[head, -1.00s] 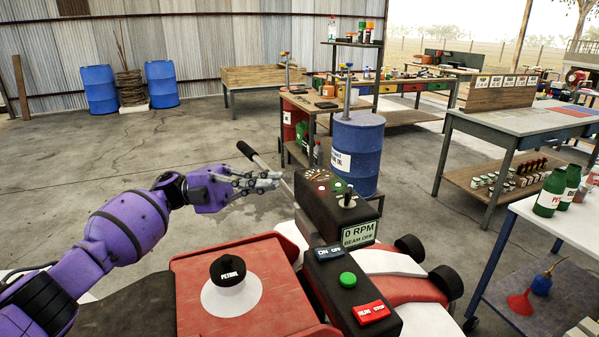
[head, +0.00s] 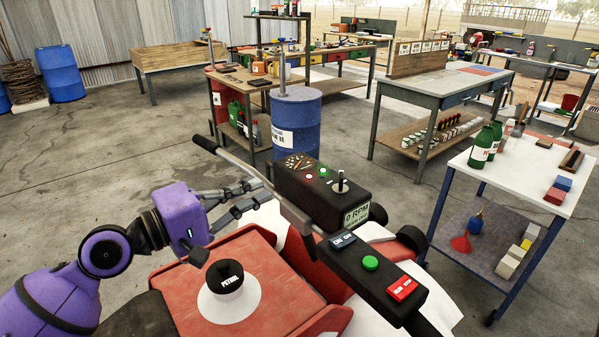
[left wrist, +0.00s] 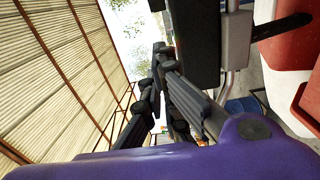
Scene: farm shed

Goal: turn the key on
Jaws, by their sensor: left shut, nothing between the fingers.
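A black console box (head: 300,190) sits on the red and white machine, with a gauge, small coloured lights and an upright silver-and-black stalk (head: 341,184) on top. I cannot tell whether this stalk is the key. A display (head: 357,214) on its front reads 0 RPM; the line below is hard to read. My left gripper (head: 260,194) is shut and empty, just left of the console at its lower side. In the left wrist view its dark fingers (left wrist: 163,62) are together beside a dark block, probably the console. My right gripper is out of view.
A black panel carries an ON/OFF switch (head: 343,241), a green button (head: 370,263) and a red switch (head: 402,288). A black petrol cap (head: 229,281) is on the red body near my arm. A blue drum (head: 297,125) stands behind; a white-topped trolley (head: 490,166) is right.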

